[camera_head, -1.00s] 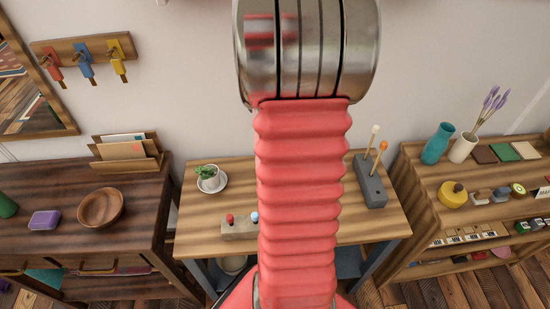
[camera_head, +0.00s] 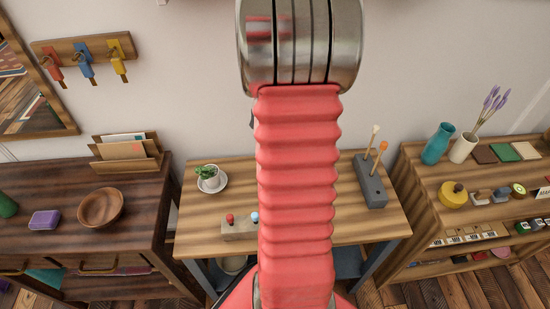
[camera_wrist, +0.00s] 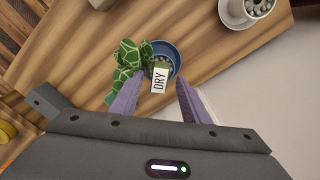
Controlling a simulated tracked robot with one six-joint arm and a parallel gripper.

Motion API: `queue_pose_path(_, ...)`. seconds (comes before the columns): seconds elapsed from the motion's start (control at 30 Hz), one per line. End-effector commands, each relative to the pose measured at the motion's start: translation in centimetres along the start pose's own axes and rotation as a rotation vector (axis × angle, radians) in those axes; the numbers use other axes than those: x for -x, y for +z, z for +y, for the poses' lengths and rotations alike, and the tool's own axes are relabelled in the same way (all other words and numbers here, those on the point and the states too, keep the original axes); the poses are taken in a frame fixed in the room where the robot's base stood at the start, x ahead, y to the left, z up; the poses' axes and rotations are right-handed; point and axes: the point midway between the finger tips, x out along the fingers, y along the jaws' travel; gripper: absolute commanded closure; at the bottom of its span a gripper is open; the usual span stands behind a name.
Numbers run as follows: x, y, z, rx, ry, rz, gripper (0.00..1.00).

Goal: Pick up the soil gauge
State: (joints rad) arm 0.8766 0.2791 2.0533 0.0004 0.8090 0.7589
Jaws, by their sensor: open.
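The soil gauge (camera_wrist: 160,79) shows in the wrist view as a small upright piece with a white label reading "DRY". It stands at a blue round pot (camera_wrist: 174,54) with a green patterned plant (camera_wrist: 126,66) beside it. My gripper (camera_wrist: 159,88) is open, its two purple fingers on either side of the gauge's label. I cannot tell whether either finger touches it. The left finger overlaps the plant's lower leaves. In the head view my red arm hides the gauge, its pot and the gripper.
The wooden table (camera_head: 330,230) also holds a small plant in a white pot (camera_head: 209,180), a block with red and blue knobs (camera_head: 240,229) and a grey holder with two sticks (camera_head: 371,185). A dark cabinet stands left, a shelf right. Bare wood shows between the items.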

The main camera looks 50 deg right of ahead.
Motion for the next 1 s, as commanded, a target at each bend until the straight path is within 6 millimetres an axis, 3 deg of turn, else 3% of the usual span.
queue_pose_path(0.27,0.04,-0.02,0.0,0.0,0.0,0.0,0.58)
queue_pose_path(0.87,0.04,-0.02,0.01,0.0,0.0,0.0,0.99)
queue_pose_path(1.0,0.05,-0.02,0.0,0.0,0.0,0.0,1.0)
